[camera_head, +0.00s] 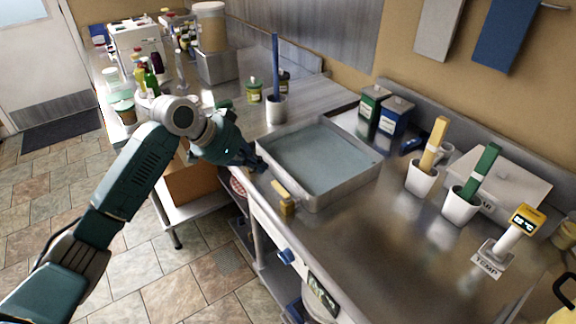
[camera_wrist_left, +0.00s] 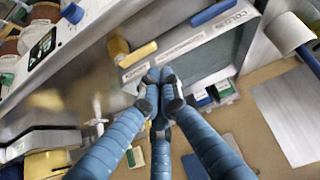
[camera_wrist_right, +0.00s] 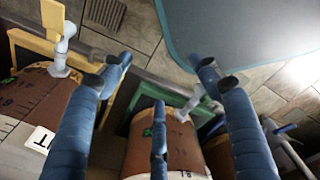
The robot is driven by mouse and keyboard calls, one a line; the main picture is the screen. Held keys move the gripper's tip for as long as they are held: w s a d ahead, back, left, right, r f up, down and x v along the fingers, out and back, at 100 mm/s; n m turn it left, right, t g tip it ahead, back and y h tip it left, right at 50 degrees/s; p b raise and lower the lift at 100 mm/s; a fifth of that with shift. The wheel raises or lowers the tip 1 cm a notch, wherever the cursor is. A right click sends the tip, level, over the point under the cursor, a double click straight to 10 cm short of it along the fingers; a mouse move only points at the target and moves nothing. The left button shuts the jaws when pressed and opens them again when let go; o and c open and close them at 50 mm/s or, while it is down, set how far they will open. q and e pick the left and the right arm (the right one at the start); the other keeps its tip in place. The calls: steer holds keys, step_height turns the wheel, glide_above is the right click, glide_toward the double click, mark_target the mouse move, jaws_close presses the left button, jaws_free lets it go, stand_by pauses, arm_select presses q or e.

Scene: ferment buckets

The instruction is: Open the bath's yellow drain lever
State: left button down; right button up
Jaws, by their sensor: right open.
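The bath (camera_head: 375,170) is a square metal basin of grey-blue water on the steel counter. Its yellow drain lever (camera_head: 284,192) is at the near left corner, and it also shows in the left wrist view (camera_wrist_left: 138,54) beside a printed label, above the fingertips. My left gripper (camera_head: 250,160) is near the bath's left edge, apart from the lever. In the left wrist view its three blue fingers (camera_wrist_left: 160,90) are drawn together, with nothing seen between them. My right gripper (camera_wrist_right: 158,85) shows only in its own wrist view, fingers spread and empty, above brown buckets.
White pots with a yellow (camera_head: 434,145) and a green handle (camera_head: 482,170) stand right of the bath. A temperature display (camera_head: 526,219) is farther right. Green and blue tins (camera_head: 392,117) stand behind the bath. A pot with a blue stick (camera_head: 276,108) is behind left.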

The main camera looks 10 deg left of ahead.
mark_target(281, 192)
arm_select(q)
steer(key=x, duration=0.3)
steer(key=p+x, duration=0.1)
steer(key=x, duration=0.2)
steer(key=p+x, duration=0.1)
steer(key=x, duration=0.2)
steer(key=shift+d+r, duration=0.15)
steer(key=shift+d, duration=0.2)
arm_select(e)
steer(key=shift+s+r, duration=0.25)
steer(key=shift+r, duration=0.9)
arm_select(q)
steer(key=shift+w, duration=0.1)
